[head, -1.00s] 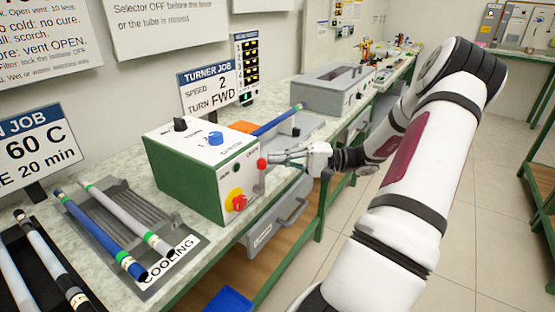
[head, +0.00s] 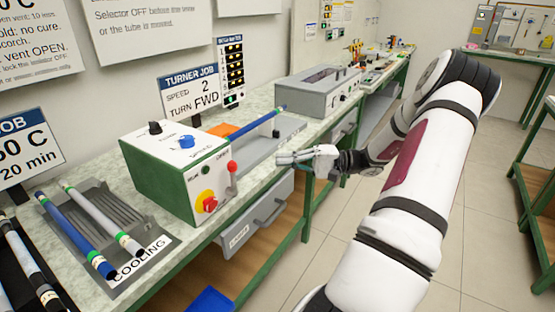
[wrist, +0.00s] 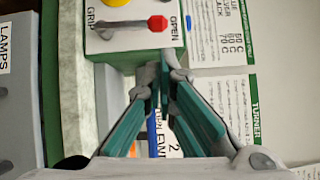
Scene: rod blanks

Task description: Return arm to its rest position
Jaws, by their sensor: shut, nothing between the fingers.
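My gripper (head: 283,157) is shut and empty. In the head view it hangs at the bench's front edge, to the right of the green and white turner box (head: 160,178) and apart from it. In the wrist view my gripper's fingers (wrist: 163,85) point at the box's white panel (wrist: 135,25), with its red knob marked OPEN (wrist: 157,23). My arm (head: 425,175) reaches in from the lower right and bends back at the elbow at the upper right.
A blue rod (head: 255,122) lies behind the box. Blue and grey rods rest on the cooling rack (head: 110,210) at left. A grey lidded box (head: 318,90) stands farther along. A drawer (head: 262,215) is under the bench. The floor (head: 350,225) right of the bench is clear.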

